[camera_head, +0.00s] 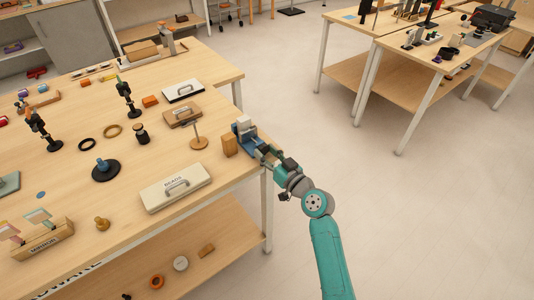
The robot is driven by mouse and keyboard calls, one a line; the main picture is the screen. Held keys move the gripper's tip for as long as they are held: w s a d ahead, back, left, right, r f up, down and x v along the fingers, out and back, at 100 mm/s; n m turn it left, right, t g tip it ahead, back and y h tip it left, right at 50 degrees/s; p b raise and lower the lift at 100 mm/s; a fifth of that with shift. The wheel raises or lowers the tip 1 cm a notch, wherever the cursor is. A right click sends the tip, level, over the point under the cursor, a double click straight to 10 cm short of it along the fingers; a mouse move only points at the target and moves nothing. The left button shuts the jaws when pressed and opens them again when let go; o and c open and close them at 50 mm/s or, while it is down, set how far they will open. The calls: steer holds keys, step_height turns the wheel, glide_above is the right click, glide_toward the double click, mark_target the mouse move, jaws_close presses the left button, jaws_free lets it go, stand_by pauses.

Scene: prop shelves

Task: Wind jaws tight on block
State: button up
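A small blue vise (246,135) stands at the right edge of the wooden table, with a pale grey piece at its top. I cannot tell whether that piece is a jaw or a block held in it. An upright orange-brown wooden block (229,145) stands just left of the vise, touching it or very close. My gripper (267,153) is at the vise's lower right side, near where its handle would be. The fingertips are small and partly hidden against the vise, so their opening and any grip on a handle cannot be made out.
Open floor (390,210) lies right of the table.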

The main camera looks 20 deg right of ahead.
steer(key=c, duration=0.3)
steer(key=shift+m, duration=1.6)
steer(key=o, duration=1.1)
steer(key=v, duration=1.2)
